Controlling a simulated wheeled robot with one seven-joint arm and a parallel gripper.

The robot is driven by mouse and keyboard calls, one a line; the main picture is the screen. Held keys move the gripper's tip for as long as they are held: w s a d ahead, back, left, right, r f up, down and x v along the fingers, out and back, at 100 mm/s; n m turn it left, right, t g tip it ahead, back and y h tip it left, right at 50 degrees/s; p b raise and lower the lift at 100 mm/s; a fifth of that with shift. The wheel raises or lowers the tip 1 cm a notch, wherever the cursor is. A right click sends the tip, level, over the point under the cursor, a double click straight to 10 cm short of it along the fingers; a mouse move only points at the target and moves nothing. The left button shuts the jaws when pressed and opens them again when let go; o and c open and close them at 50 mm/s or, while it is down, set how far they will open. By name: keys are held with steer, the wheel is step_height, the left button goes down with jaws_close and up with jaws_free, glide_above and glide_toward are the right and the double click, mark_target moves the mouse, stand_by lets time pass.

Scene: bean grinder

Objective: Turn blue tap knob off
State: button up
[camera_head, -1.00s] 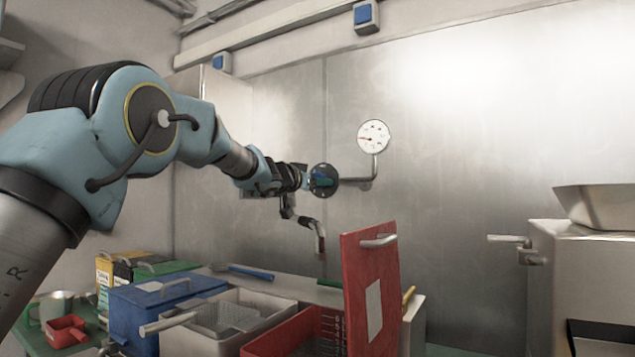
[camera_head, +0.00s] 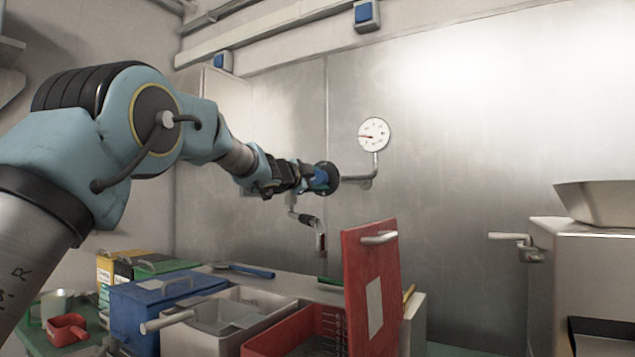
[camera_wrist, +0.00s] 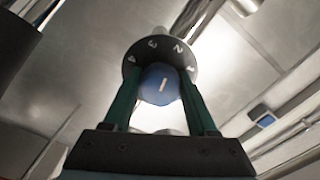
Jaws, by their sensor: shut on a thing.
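The blue tap knob (camera_wrist: 160,84) sits in front of a dark round dial (camera_wrist: 160,58) with white numbers, and a short pale mark shows on its face. In the head view the blue knob (camera_head: 320,178) is at the wall pipe, left of the gauge. My gripper (camera_wrist: 160,95) has one green finger on each side of the knob and is shut on it. In the head view my gripper (camera_head: 308,177) reaches the knob from the left. A bent spout (camera_head: 312,224) hangs below the tap.
A white gauge (camera_head: 374,135) stands on the pipe. Below are a red bin with an upright red lid (camera_head: 370,285), a grey bin (camera_head: 190,340) and a blue box (camera_head: 135,310). A metal machine (camera_head: 575,255) stands at the right.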

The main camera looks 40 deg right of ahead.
steer(key=m+b, duration=0.1)
steer(key=m, duration=0.3)
steer(key=shift+m, duration=0.3)
steer(key=m+b, duration=0.2)
steer(key=m, duration=0.3)
steer(key=m+b, duration=0.2)
steer(key=m, duration=0.4)
steer(key=shift+m+b, duration=1.05)
steer(key=shift+m, duration=1.45)
steer(key=o, duration=1.4)
steer(key=shift+r, duration=0.1)
steer(key=shift+c, duration=0.2)
steer(key=shift+s+a, duration=0.1)
